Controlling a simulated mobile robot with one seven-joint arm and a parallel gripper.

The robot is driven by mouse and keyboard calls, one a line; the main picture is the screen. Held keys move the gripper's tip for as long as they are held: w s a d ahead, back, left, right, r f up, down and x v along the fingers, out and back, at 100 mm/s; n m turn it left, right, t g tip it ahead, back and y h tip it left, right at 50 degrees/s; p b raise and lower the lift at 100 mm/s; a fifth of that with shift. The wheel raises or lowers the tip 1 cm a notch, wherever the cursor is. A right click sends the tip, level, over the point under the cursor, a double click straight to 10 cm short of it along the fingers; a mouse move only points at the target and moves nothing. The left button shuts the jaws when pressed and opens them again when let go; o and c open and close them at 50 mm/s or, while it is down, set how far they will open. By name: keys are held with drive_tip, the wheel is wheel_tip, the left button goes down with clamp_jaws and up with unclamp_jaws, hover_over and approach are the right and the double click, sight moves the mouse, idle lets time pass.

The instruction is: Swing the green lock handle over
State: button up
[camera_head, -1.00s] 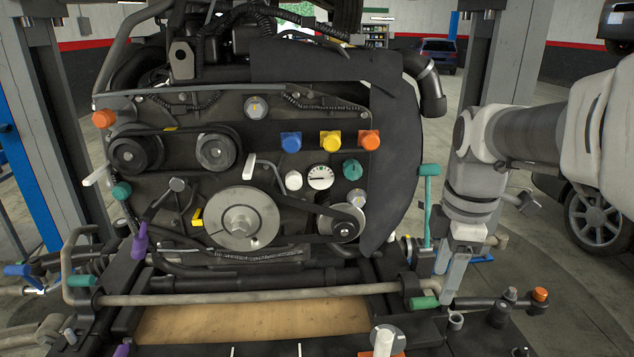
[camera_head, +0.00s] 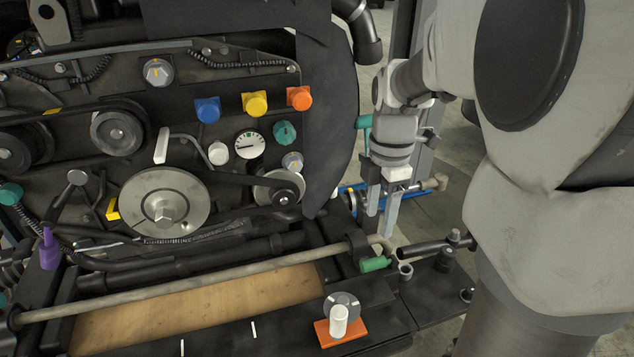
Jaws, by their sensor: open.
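A green grip (camera_head: 375,264) sits at the right end of the long bar along the front of the engine cradle. A teal T-shaped handle (camera_head: 364,121) stands upright behind my gripper, its lower part hidden by the gripper. I cannot tell from the picture alone which of the two is the lock handle. My gripper (camera_head: 380,223) points down with its two fingers apart and nothing between them. In the picture its fingertips are just above the green grip, apart from it.
The engine (camera_head: 165,200) with its pulleys and coloured knobs fills the left. A pale bar (camera_head: 180,288) runs across the front above a wooden board (camera_head: 200,305). A white knob on an orange base (camera_head: 338,322) stands at the front. Dark fittings (camera_head: 440,250) lie to the right.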

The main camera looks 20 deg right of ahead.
sight(372, 260)
wheel_tip(372, 260, down, 12)
drive_tip(key=shift+f, duration=0.2)
clamp_jaws()
idle(0.4)
drive_tip(key=shift+w, duration=0.1)
idle(1.0)
